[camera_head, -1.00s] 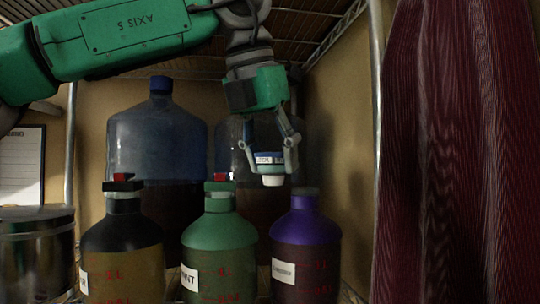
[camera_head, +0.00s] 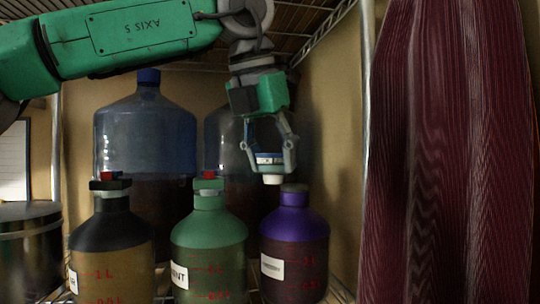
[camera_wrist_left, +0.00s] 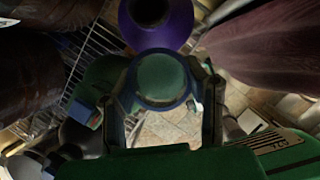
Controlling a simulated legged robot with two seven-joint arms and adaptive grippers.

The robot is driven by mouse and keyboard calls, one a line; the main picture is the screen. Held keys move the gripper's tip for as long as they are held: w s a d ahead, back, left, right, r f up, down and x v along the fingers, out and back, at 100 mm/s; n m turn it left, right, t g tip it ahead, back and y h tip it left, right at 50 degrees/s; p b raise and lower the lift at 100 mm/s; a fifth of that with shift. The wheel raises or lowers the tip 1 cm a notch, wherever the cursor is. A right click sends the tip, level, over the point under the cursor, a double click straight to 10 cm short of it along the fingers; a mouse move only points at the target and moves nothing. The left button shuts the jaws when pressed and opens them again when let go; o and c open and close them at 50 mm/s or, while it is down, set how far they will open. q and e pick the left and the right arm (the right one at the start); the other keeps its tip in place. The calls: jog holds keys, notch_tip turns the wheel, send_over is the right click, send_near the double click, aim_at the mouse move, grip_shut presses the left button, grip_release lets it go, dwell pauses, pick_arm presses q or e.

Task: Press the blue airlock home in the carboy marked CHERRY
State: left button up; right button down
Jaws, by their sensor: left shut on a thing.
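My left gripper (camera_head: 271,148) is shut on the blue airlock (camera_head: 269,159), which has a white stopper (camera_head: 272,179) pointing down. The airlock hangs upright in the air, slightly left of the neck of the purple carboy (camera_head: 294,236) and apart from it in the picture. The purple carboy has no airlock on it; its label (camera_head: 273,266) is too small to read. In the left wrist view the airlock's round top (camera_wrist_left: 160,78) sits between my fingers, with the purple carboy (camera_wrist_left: 155,25) above it. My right gripper is not in view.
A green carboy (camera_head: 208,243) and a black-topped carboy (camera_head: 111,232) with red-topped airlocks stand to the left. Large blue-tinted bottles (camera_head: 146,130) stand behind. A dark red curtain (camera_head: 445,150) hangs at right. A metal pot (camera_head: 27,240) stands at far left.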

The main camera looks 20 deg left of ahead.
pick_arm(q)
jog(key=shift+w+d+f+p, duration=0.1)
jog(key=shift+w+d+p, duration=0.05)
jog(key=shift+w+p, duration=0.65)
jog(key=shift+w+d+p, duration=0.15)
jog(key=shift+w+p, duration=0.35)
jog(key=shift+w, duration=0.45)
jog(key=shift+w, duration=0.1)
jog(key=shift+w, duration=0.25)
jog(key=shift+w+d+f+p, duration=0.15)
jog(key=shift+w+p, duration=0.1)
jog(key=shift+w, duration=0.3)
jog(key=shift+w+d+r+p, duration=0.1)
jog(key=shift+w+p, duration=0.15)
jog(key=shift+w, duration=0.25)
jog(key=shift+w+f, duration=0.1)
jog(key=shift+w, duration=0.2)
jog(key=shift+w+f, duration=0.1)
jog(key=shift+w, duration=0.35)
jog(key=shift+f, duration=0.5)
jog(key=shift+f, duration=0.3)
dwell(1.0)
